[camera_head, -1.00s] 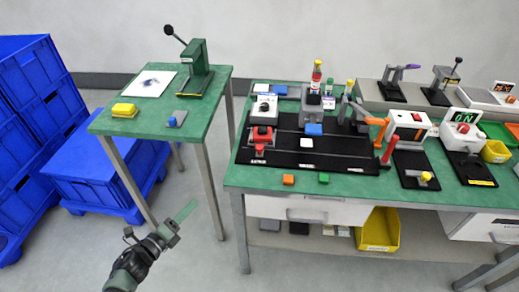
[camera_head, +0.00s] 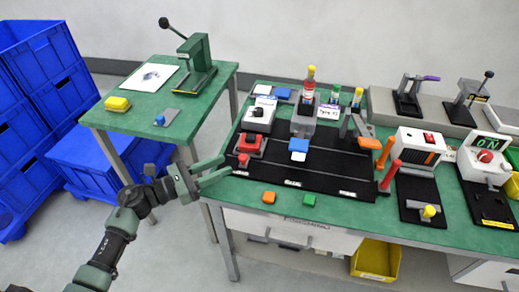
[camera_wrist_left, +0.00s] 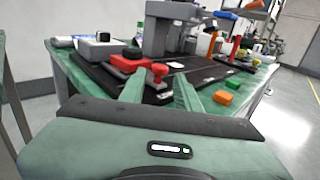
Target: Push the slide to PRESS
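The red slide (camera_head: 252,144) sits at the left end of the black board (camera_head: 330,168), with its red knob (camera_head: 243,160) toward the front. In the left wrist view, the slide (camera_wrist_left: 129,62) and the knob (camera_wrist_left: 158,72) show just beyond the fingers. White labels (camera_head: 293,183) run along the board's front edge, too small to read surely. My left gripper (camera_head: 228,164) is open, its fingertips at the front left of the board near the knob. In the left wrist view, the knob appears between the open fingers (camera_wrist_left: 160,92). Contact cannot be told. My right gripper is not in view.
A blue block (camera_head: 298,145) lies mid-board, before a grey press (camera_head: 303,118). Orange (camera_head: 268,197) and green (camera_head: 309,199) blocks lie at the table's front edge. Orange and red handles (camera_head: 391,175) rise on the right. A smaller green table (camera_head: 135,130) stands left.

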